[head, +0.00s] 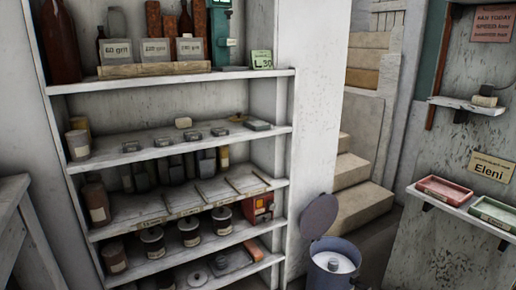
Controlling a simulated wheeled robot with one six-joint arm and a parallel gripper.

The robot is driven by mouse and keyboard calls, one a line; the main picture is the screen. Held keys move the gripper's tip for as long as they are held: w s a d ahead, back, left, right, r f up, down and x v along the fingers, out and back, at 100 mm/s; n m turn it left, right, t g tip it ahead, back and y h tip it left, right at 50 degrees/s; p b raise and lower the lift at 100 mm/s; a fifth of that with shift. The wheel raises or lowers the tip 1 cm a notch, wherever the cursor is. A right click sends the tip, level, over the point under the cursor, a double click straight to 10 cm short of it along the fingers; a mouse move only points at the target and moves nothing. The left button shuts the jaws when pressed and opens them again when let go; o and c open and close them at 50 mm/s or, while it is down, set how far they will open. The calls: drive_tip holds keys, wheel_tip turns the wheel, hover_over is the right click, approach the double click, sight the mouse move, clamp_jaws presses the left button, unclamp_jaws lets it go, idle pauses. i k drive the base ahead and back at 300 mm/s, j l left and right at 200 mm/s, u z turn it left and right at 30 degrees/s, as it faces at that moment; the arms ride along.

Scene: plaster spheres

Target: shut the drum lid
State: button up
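The drum (334,266) is a blue-grey round container at the bottom, right of the middle, in the head view. Its lower part is cut off by the frame edge. Its round dark grey lid (319,216) stands raised, tilted up at the drum's back left, so the drum is open. Something white and round (334,263) shows inside the drum. My gripper is not in view.
A white shelf unit (180,134) with jars, tins and boxes stands left of the drum. Stone steps (362,206) rise behind it. A wall shelf (462,207) with red and green trays juts out at the right. A grey table (12,205) stands far left.

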sight(318, 217)
drive_tip(key=i+l+u, duration=0.1)
drive_tip(key=i+l, duration=0.25)
drive_tip(key=i, duration=0.25)
drive_tip(key=i+l, duration=0.4)
drive_tip(key=i, duration=0.2)
drive_tip(key=i+l+u, duration=0.15)
drive_tip(key=i+l, duration=0.25)
drive_tip(key=i, duration=0.2)
